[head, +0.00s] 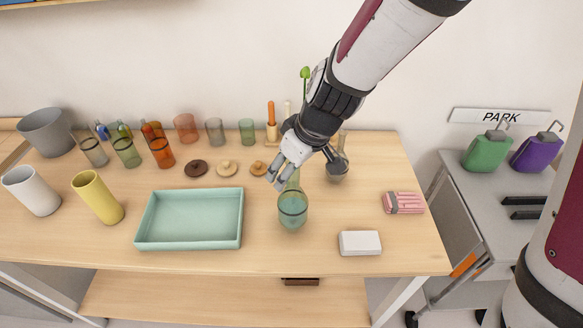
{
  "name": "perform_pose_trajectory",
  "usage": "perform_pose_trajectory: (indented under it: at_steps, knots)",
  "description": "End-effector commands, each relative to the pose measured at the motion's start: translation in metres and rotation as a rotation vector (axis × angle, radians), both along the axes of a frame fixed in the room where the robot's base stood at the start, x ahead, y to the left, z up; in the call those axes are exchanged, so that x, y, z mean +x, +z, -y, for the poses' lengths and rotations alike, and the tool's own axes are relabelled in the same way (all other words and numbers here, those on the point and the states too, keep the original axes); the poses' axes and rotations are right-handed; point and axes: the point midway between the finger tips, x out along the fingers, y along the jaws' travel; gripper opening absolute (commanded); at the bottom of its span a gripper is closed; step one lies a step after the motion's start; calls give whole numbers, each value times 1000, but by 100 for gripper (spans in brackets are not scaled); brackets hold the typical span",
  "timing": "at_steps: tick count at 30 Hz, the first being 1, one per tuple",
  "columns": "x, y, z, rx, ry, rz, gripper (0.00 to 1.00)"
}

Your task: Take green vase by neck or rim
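The green vase (293,211) is see-through glass with a round body and a narrow neck. It stands upright on the wooden table, right of the teal tray. My gripper (278,178) reaches down from the upper right, with its fingertips close to the upper left of the vase's neck. The fingers partly cover the neck and rim. I cannot tell whether they touch the glass or how far apart they are.
A grey glass vase (338,171) stands just right of my gripper, partly hidden by it. The teal tray (187,245) is empty. A white box (360,243) and a pink bundle (404,203) lie to the right. Several coloured glasses stand at the back left.

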Motion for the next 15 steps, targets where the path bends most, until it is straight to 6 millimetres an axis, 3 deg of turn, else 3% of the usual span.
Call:
perform_pose_trajectory:
  at_steps: [9, 15]
  knots:
    - [2, -6, -1, 0, -1, 1, 52]
    - [2, -6, -1, 0, -1, 1, 6]
